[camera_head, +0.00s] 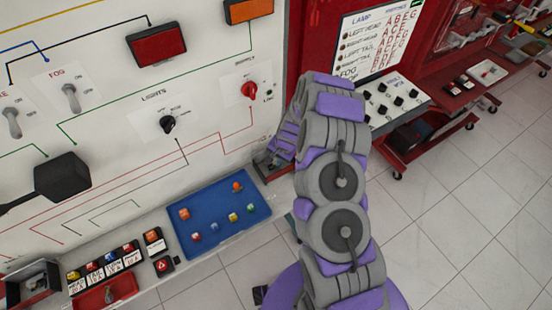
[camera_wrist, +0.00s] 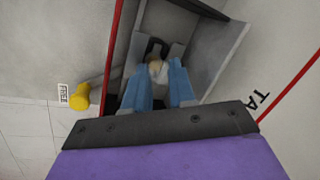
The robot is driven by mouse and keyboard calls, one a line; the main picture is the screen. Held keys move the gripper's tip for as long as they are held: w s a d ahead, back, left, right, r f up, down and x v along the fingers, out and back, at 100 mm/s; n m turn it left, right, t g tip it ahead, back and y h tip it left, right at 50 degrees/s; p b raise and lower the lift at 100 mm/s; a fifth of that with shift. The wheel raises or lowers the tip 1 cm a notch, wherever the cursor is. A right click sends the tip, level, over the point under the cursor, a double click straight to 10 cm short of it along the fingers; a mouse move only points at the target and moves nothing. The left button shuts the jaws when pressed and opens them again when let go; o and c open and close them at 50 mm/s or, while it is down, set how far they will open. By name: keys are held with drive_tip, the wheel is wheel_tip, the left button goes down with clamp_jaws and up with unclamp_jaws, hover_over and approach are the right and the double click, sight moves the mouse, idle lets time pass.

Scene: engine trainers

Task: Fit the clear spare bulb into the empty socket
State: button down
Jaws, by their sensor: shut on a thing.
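In the wrist view, my gripper (camera_wrist: 158,78) has its blue fingers shut on a small pale bulb (camera_wrist: 157,69). The bulb's rounded end shows between the fingertips. The gripper reaches into an open grey box-like housing (camera_wrist: 207,45) on the panel. A dark part (camera_wrist: 155,47) lies just beyond the bulb; I cannot tell whether it is the socket or whether the bulb touches it. In the head view, my arm covers the gripper and the bulb, and only part of the housing (camera_head: 269,166) shows at the panel's lower right edge.
A blue tray (camera_head: 218,222) with several small coloured pieces lies below the white panel (camera_head: 215,70). A red trolley (camera_head: 460,100) stands at right. Tiled floor (camera_head: 450,210) is clear.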

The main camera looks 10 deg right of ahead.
drive_tip(key=c, duration=0.9)
unclamp_jaws()
drive_tip(key=shift+o, duration=0.5)
drive_tip(key=o, duration=0.4)
drive_tip(key=shift+w+d+r+p, duration=0.1)
drive_tip(key=shift+r+p, duration=1.05)
drive_tip(key=shift+r, duration=0.6)
drive_tip(key=shift+r+p, duration=1.4)
drive_tip(key=shift+r, duration=0.9)
